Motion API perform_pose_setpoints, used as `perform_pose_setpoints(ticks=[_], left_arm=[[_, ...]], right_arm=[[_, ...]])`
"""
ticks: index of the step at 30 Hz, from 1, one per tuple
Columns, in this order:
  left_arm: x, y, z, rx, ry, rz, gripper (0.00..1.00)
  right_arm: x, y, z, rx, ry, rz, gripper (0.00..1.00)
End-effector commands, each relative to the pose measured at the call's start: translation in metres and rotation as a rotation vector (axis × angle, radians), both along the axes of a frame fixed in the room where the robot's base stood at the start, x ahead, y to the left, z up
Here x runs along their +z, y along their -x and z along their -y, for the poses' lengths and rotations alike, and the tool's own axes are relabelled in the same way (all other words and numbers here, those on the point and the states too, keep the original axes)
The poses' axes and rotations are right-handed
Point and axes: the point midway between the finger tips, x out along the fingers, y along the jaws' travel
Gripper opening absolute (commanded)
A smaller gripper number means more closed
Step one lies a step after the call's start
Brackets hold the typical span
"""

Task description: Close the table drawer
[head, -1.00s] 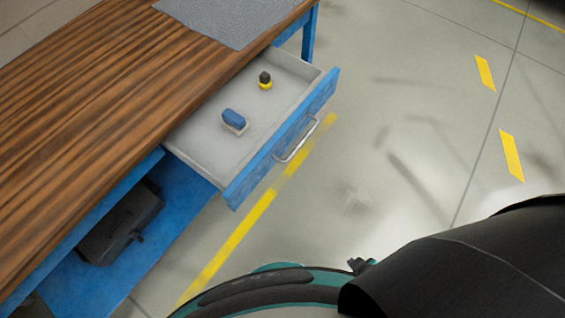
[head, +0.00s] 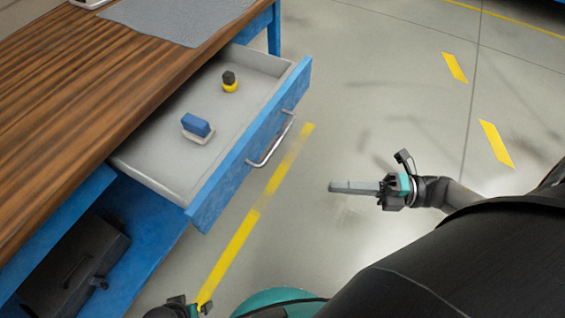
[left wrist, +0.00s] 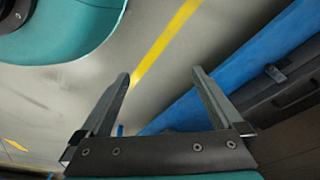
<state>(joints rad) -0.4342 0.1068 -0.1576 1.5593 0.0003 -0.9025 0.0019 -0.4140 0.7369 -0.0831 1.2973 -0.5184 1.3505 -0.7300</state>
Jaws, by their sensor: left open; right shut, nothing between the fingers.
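The table drawer (head: 232,166) is pulled far out from under the wooden table top (head: 85,85) in the head view. Its blue front has a metal bar handle (head: 272,143). My right gripper (head: 333,187) is shut and empty, to the right of the handle and apart from it, pointing left. My left gripper shows only in part at the bottom edge of the head view; in the left wrist view its fingers (left wrist: 160,80) are apart with nothing between them.
In the drawer lie a blue block-like item (head: 197,127) and a small black and yellow item (head: 230,82). A dark toolbox (head: 75,265) stands on the blue shelf below. A grey mat (head: 185,18) lies on the table. The floor right of the drawer is clear.

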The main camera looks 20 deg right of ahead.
Motion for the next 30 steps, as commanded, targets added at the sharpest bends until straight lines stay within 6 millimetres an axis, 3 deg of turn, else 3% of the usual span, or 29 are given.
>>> perform_pose_setpoints(ticks=[5,18,24,30], left_arm=[[0.001,0.000,0.000,0.000,0.000,0.000,1.00],[0.011,-0.005,0.004,0.001,0.006,0.003,1.00],[0.026,-0.014,0.007,0.002,0.010,0.023,1.00],[0.033,-0.018,0.007,0.003,0.012,0.031,1.00]], right_arm=[[0.003,-0.005,-0.015,0.015,-0.002,0.011,0.00],[0.006,-0.048,-0.093,0.010,-0.003,0.012,0.00],[0.006,-0.071,-0.099,0.010,0.000,0.010,0.00],[0.007,-0.080,-0.102,0.009,-0.001,0.006,0.00]])
